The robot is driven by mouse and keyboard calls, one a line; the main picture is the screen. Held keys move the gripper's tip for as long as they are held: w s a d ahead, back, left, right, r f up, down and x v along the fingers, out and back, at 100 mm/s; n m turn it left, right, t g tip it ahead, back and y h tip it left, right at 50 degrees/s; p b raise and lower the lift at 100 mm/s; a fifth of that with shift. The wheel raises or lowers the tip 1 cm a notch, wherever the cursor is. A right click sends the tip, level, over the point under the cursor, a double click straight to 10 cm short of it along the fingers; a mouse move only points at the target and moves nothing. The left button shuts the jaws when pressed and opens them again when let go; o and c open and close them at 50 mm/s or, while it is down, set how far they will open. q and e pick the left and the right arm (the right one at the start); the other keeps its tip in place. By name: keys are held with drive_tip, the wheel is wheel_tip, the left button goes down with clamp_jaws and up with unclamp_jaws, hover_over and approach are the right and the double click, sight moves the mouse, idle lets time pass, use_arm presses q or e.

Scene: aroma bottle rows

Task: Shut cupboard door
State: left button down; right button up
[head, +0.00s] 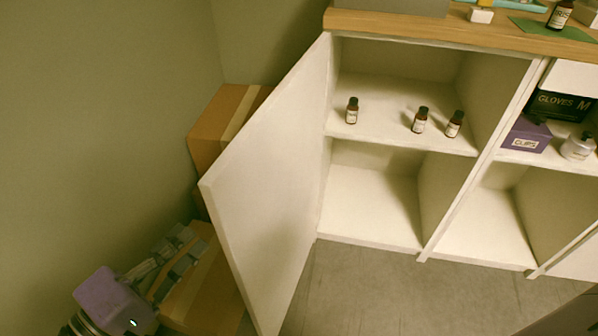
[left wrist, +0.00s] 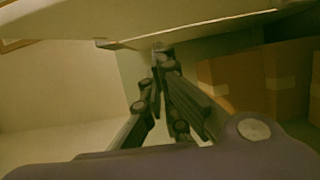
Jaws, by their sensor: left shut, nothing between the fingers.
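The white cupboard door (head: 262,190) stands wide open, swung out from the left side of the cupboard (head: 375,242). Its free edge points toward the lower part of the head view. My left gripper (head: 188,238) is at the lower left, on the outer side of the door, over the cardboard boxes. A gap shows between its fingertips and the door. In the left wrist view the fingers (left wrist: 160,52) are together and hold nothing. A pale panel crosses the top of that view; I cannot tell for sure that it is the door. My right gripper is not in view.
Cardboard boxes (head: 212,130) stand between wall and door, also in the left wrist view (left wrist: 250,80). Three small brown bottles (head: 420,122) stand on the upper shelf. A purple box (head: 526,134) is in the right compartment. The floor (head: 365,290) before the cupboard is clear.

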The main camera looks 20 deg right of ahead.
use_arm(q)
drive_tip(key=shift+s+d+p, duration=0.1)
drive_tip(key=shift+s+d, duration=0.05)
drive_tip(key=shift+d, duration=0.8)
drive_tip(key=shift+s+d+p, duration=0.1)
drive_tip(key=shift+s+d, duration=0.1)
drive_tip(key=shift+d, duration=0.75)
drive_tip(key=shift+s+d+p, duration=0.1)
drive_tip(key=shift+s+d, duration=0.05)
drive_tip(key=shift+d, duration=0.8)
drive_tip(key=shift+s+d, duration=0.1)
